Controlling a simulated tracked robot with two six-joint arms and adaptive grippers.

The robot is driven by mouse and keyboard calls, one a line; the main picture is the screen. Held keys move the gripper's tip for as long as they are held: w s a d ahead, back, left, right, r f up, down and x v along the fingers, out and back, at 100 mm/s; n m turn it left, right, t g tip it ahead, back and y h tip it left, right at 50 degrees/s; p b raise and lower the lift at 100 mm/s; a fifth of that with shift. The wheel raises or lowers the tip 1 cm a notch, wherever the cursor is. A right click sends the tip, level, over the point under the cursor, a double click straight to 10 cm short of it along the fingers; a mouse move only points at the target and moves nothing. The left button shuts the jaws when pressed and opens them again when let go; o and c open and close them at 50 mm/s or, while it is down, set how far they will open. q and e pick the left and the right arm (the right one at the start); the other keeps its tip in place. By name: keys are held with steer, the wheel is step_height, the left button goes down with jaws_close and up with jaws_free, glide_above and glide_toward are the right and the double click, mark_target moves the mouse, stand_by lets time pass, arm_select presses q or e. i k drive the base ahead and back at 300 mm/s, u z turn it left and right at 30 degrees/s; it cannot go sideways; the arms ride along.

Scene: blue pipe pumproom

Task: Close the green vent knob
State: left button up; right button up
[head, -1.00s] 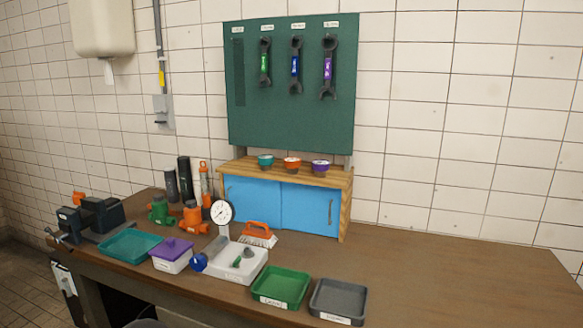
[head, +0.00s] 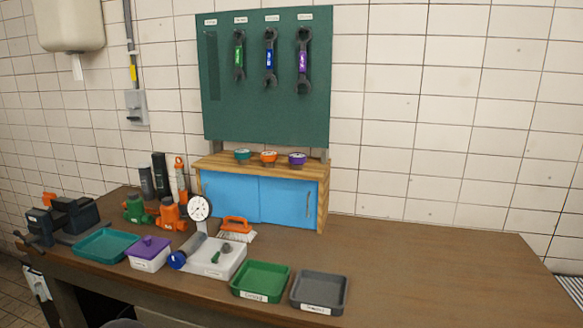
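A round white dial gauge (head: 200,208) rises behind the block. A grey cylinder with a blue end (head: 178,260) is at the block's left side. Neither of my grippers shows in the head view.
A green tray (head: 262,265) and a grey tray (head: 345,276) stand right of the block. A purple-lidded box (head: 150,243) and a teal tray (head: 84,246) stand left. An orange brush (head: 237,223) lies behind. The bench's right part (head: 440,265) is clear.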

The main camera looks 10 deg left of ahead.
mark_target(214, 260)
steer(key=u, duration=0.4)
steer(key=i, duration=0.35)
steer(key=u, duration=0.5)
